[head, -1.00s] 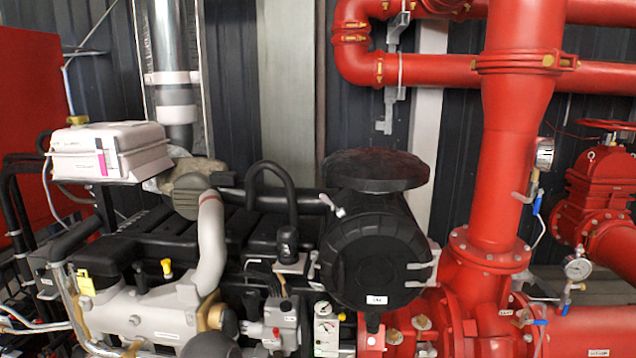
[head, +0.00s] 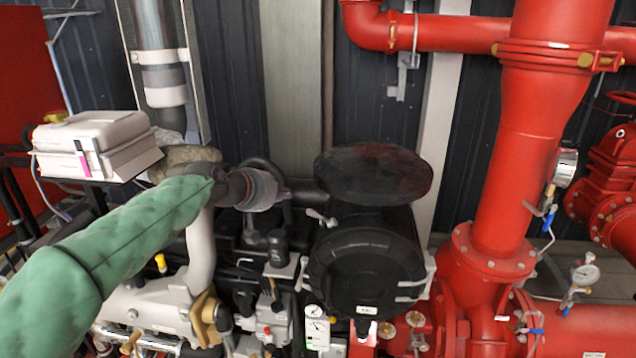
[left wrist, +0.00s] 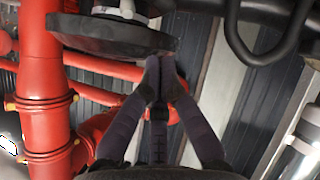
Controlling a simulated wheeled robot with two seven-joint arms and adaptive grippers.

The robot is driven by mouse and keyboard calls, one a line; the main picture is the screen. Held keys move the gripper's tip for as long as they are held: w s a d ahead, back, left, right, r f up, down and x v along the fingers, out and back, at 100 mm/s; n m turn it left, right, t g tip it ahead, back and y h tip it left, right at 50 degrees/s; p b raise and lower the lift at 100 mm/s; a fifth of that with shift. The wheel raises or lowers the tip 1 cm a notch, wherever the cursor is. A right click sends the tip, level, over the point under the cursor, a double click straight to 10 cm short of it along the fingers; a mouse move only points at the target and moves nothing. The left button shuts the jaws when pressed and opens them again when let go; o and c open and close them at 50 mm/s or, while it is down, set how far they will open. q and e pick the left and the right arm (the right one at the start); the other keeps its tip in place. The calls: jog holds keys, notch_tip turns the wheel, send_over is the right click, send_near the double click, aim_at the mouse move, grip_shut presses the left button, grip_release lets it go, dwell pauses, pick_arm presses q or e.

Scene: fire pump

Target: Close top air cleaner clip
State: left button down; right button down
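The air cleaner (head: 352,272) is a black drum in the middle of the head view, under a wide dark round cap (head: 374,172). A pale metal clip, the top clip (head: 322,217), sticks out at the drum's upper left edge and looks unlatched. My left gripper (head: 282,190) is left of the cap and above the clip, apart from both. In the left wrist view its two fingers (left wrist: 160,72) meet at the tips with nothing seen between them. The cap (left wrist: 110,38) shows there at upper left, beside the fingertips. My right gripper is not in view.
Two more clips (head: 412,290) are on the drum's right side. Red pipes (head: 510,150) stand on the right. A black curved hose (head: 262,165) and the grey engine pipe (head: 201,250) are near my left arm. A white box (head: 92,145) is at far left.

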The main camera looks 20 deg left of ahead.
aim_at(321, 218)
pick_arm(q)
jog(key=w+d+f+p, duration=0.1)
jog(key=w+d+f, duration=0.2)
jog(key=w+f, duration=0.1)
jog(key=shift+w+f+p, duration=0.2)
jog(key=shift+w+p, duration=0.1)
jog(key=shift+w, duration=0.25)
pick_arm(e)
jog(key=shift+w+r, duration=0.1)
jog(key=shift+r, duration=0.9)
